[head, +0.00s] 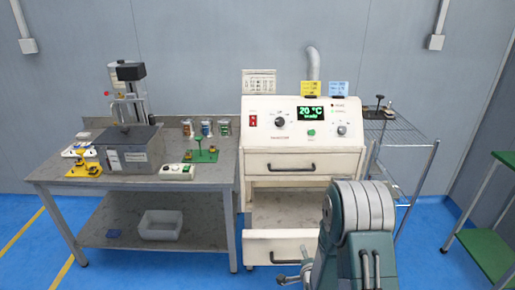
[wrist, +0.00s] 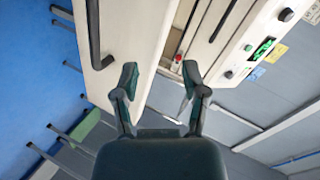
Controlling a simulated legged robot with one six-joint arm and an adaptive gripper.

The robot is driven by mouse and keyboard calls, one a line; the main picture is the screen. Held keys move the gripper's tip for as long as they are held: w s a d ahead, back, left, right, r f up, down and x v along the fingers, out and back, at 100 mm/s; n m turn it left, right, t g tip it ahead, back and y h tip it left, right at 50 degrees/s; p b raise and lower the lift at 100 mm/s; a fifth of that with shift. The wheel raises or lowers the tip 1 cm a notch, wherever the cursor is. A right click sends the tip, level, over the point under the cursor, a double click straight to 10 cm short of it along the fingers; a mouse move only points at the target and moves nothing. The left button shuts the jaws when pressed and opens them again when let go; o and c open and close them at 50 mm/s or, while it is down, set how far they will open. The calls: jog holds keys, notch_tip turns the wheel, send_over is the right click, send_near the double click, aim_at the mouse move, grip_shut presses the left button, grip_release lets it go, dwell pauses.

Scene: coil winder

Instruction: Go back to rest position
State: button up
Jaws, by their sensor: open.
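My gripper (wrist: 160,70) shows in the wrist view with its two dark fingers spread and nothing between them. A white drawer front with a dark bar handle (wrist: 93,35) lies just beyond the fingers. In the head view my arm rises at the lower right, in front of the white oven cabinet (head: 262,140); my gripper is mostly hidden there. The cabinet's upper drawer (head: 290,163) is shut. Its lower drawer (head: 262,244) stands pulled out, with an open space above it.
A grey workbench (head: 200,186) at left carries a grey machine (head: 130,150), a green plate (head: 201,156) and small parts. A white bin (head: 160,224) sits on its lower shelf. A wire rack (head: 405,128) stands right of the cabinet. A green bench (head: 490,250) is far right.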

jog(key=s+r+n+g, duration=0.2)
jog(key=s+r+n, duration=0.2)
jog(key=r, duration=0.6)
jog(key=s+r+n+g, duration=0.2)
jog(key=s+r+n, duration=0.1)
jog(key=r, duration=0.8)
jog(key=s+r+n+g, duration=0.2)
jog(key=s+r, duration=0.3)
jog(key=s, duration=0.6)
jog(key=s+r+n+g, duration=0.2)
jog(key=s+r+n, duration=0.3)
jog(key=s, duration=0.7)
jog(key=shift+a, duration=0.25)
